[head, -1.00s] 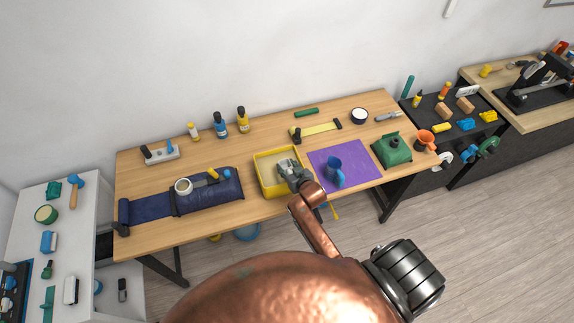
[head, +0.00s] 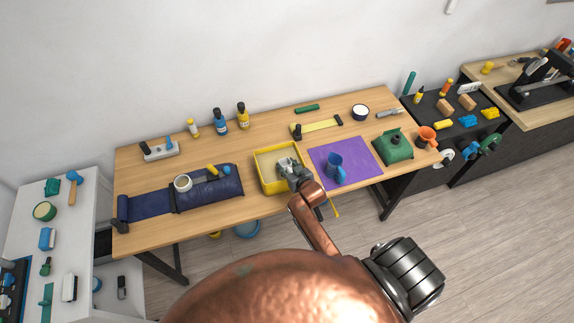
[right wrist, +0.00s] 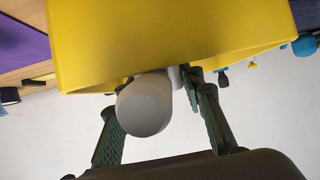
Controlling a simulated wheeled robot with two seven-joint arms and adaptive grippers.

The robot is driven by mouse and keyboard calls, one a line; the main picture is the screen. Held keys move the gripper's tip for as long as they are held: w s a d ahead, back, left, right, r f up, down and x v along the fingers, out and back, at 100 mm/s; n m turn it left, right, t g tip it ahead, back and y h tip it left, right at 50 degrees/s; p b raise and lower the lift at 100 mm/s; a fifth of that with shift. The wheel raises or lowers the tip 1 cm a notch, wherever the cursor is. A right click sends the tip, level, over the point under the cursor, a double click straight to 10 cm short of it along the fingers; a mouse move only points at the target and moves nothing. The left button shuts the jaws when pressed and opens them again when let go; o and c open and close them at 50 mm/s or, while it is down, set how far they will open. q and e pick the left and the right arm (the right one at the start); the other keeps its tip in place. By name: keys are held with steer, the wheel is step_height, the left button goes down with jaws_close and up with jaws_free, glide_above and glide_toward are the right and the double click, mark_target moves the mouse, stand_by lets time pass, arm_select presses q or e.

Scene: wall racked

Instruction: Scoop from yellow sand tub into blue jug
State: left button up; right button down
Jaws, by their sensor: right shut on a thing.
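The yellow sand tub (head: 262,182) stands at the middle of the wooden table, with pale sand inside. My right gripper (head: 288,167) is over the tub's right part. In the right wrist view it (right wrist: 158,125) is shut on a pale grey, round-ended thing (right wrist: 145,105), seemingly a scoop handle. The yellow wall of the tub (right wrist: 170,45) fills the top of that view and hides the handle's far end. Whether any sand is held cannot be seen. The blue jug (head: 334,165) stands upright on the purple mat (head: 358,158), right of the tub. My left gripper is not in view.
A navy roll (head: 210,190) with a white cup (head: 183,184) lies left of the tub. Bottles (head: 220,122) stand along the back. The mat is clear around the jug.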

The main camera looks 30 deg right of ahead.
steer(key=shift+s+f+b, duration=0.15)
steer(key=shift+f+b, duration=0.1)
steer(key=shift+f, duration=0.5)
steer(key=shift+s+f+b, duration=0.1)
steer(key=shift+f+b, duration=0.15)
steer(key=shift+f, duration=0.5)
steer(key=shift+w+r+t, duration=0.1)
steer(key=shift+r+t, duration=0.2)
steer(key=shift+r, duration=0.55)
steer(key=shift+w+r+t, duration=0.1)
steer(key=shift+r+t, duration=0.5)
steer(key=shift+r, duration=1.3)
steer(key=shift+r+t+h+b, duration=0.15)
steer(key=shift+r+t+b, duration=0.5)
steer(key=shift+r, duration=1.4)
steer(key=shift+r+t+h+b, duration=0.2)
steer(key=shift+r+t, duration=0.75)
steer(key=shift+r, duration=1.1)
